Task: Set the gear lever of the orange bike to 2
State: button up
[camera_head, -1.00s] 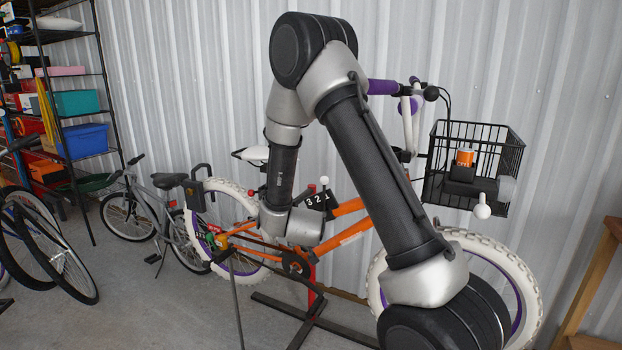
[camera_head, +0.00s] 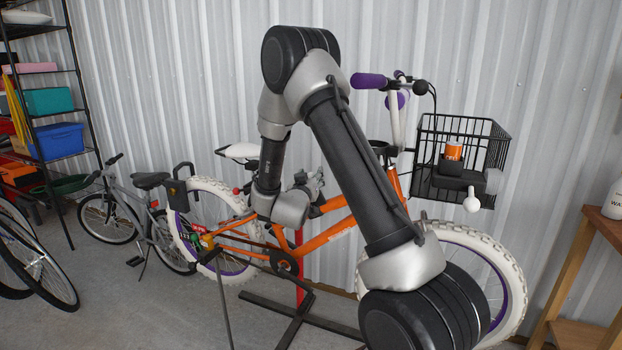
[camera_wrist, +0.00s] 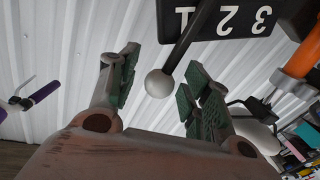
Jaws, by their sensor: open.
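The orange bike (camera_head: 325,236) stands on a stand against the metal wall. My gripper (camera_head: 312,180) is at the middle of its frame and hides the gear lever in the head view. In the wrist view my gripper (camera_wrist: 161,72) is open, with green pads on either side of the lever's white ball knob (camera_wrist: 158,84). The knob appears between the fingers, with no clear contact. The lever's black shaft runs up to a black plate (camera_wrist: 244,27) with white digits 1, 2 and 3, upside down. The shaft crosses between 1 and 2 in this view; its exact setting cannot be told.
A grey bike (camera_head: 137,205) and shelves (camera_head: 65,150) stand at left. A wooden table (camera_head: 585,270) is at right. Bare floor shows in front.

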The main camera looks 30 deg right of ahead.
jog(key=shift+w+d, duration=0.1)
jog(key=shift+w, duration=0.05)
grip_shut()
jog(key=w+a+f+n+g, duration=0.1)
jog(key=w+a+n, duration=0.2)
jog(key=w+n, duration=0.1)
jog(key=shift+w+a+f+n+y, duration=0.3)
jog(key=shift+w+a+f+n, duration=0.1)
jog(key=shift+n, duration=0.4)
dwell(0.3)
